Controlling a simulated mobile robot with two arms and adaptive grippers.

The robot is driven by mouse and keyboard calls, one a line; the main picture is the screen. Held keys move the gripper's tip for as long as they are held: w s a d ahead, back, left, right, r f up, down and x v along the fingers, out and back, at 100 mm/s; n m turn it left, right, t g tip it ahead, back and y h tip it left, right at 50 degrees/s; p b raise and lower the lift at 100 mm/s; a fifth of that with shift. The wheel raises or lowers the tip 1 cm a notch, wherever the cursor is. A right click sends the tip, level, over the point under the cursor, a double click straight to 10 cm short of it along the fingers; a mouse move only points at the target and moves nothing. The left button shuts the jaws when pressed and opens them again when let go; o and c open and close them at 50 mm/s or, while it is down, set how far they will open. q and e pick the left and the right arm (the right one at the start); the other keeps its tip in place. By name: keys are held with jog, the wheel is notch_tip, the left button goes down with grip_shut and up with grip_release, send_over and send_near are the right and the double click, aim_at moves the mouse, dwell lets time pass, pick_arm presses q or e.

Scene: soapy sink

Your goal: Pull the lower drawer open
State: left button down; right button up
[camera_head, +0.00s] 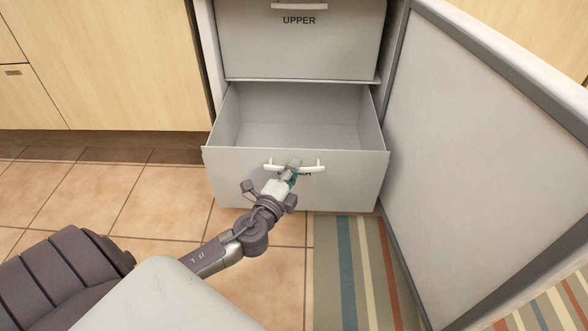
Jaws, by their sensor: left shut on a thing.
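The lower drawer (240,180) is grey and pulled out of its cabinet, with its empty inside showing from above. Its white bar handle (314,167) sits on the front panel, and a dark label just below it is mostly covered by my gripper. My left gripper (291,168) is shut on the handle, near its middle. The upper drawer (302,50), marked UPPER, is shut above it. My right gripper is out of view.
A large grey door (480,150) stands open on the right, close beside the drawer. A striped mat (355,270) lies on the tiled floor in front. Wooden cabinets (110,65) are at the left. The tiles left of the drawer are clear.

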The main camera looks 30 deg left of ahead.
pick_arm(q)
jog(key=w+a, duration=0.2)
jog(key=w, duration=0.1)
jog(key=shift+w, duration=0.25)
jog(key=c, duration=1.1)
grip_release()
jog(key=s, duration=0.4)
jog(key=s+d, duration=0.1)
jog(key=s, duration=0.7)
jog(key=shift+d, duration=0.4)
